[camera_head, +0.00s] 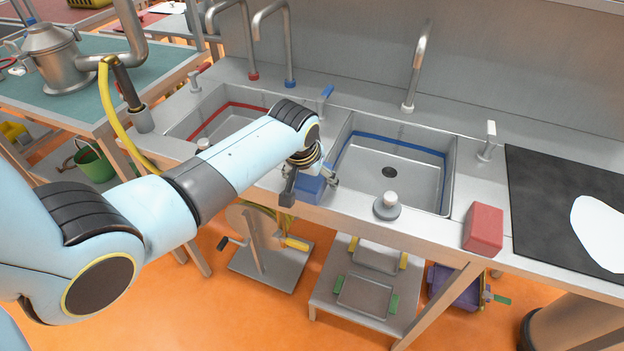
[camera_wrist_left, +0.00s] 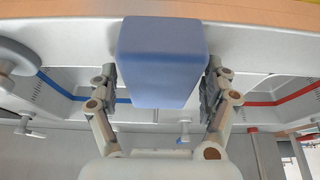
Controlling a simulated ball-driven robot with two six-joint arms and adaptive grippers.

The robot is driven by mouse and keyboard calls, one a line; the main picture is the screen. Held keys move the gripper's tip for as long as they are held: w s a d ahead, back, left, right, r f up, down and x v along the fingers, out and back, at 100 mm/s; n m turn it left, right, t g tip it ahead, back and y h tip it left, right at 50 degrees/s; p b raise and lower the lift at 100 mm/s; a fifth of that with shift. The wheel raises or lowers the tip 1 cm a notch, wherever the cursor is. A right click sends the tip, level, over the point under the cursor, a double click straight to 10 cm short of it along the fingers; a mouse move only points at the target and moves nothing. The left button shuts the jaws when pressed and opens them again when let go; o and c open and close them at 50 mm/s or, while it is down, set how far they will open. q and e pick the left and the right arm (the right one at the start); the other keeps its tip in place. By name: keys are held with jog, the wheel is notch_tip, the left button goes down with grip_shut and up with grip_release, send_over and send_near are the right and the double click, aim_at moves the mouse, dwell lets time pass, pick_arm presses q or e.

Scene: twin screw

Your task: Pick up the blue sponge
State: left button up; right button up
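The blue sponge (camera_head: 311,187) is a block at the front edge of the counter, just left of the blue-banded sink. My left gripper (camera_head: 310,184) reaches down over it, with one finger on each side. In the left wrist view the sponge (camera_wrist_left: 162,62) fills the space between the fingers (camera_wrist_left: 162,78). The fingertips lie very close to its sides; I cannot tell whether they press on it. The gripper and wrist hide part of the sponge in the head view. My right gripper is not in view.
A red sponge (camera_head: 484,229) and a grey round stopper (camera_head: 387,206) stand along the counter's front edge. The blue-banded sink (camera_head: 425,187) and red-banded sink (camera_head: 197,127) are beside my arm. Tall taps (camera_head: 416,68) rise behind. A black mat (camera_head: 545,185) lies on the right.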

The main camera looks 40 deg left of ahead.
pick_arm(q)
jog(key=c, duration=0.8)
jog(key=shift+r, duration=0.1)
